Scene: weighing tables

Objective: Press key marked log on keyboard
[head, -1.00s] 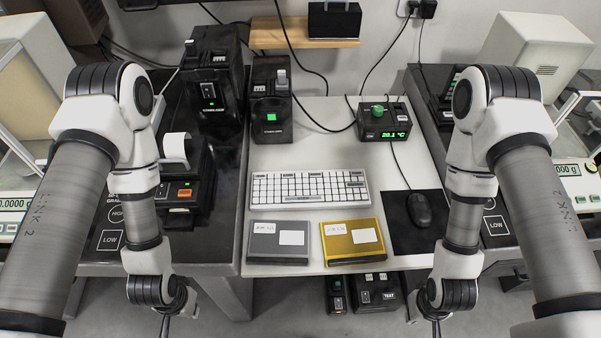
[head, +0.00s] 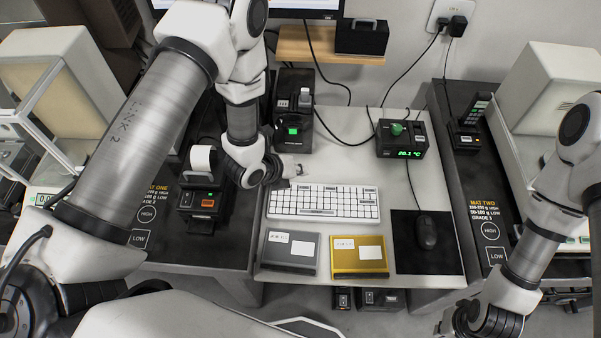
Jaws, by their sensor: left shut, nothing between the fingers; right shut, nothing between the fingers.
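The white keyboard (head: 323,203) lies on the white middle table, behind a grey box and a yellow box. It has rows of white keys and a few dark-labelled keys along its back and front rows; the labels are too small to read. My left gripper (head: 296,170) is shut and empty, just behind the keyboard's back left part. I cannot tell its height above the table. My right gripper (head: 447,326) is low at the front right, in front of the table and away from the keyboard; its fingertips are hardly visible.
The grey box (head: 290,253) and yellow box (head: 359,257) lie in front of the keyboard. A mouse (head: 426,233) rests on a black pad (head: 446,255) to the right. A green-display temperature unit (head: 402,140) stands behind. A black device (head: 293,128) with a green light stands behind my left gripper.

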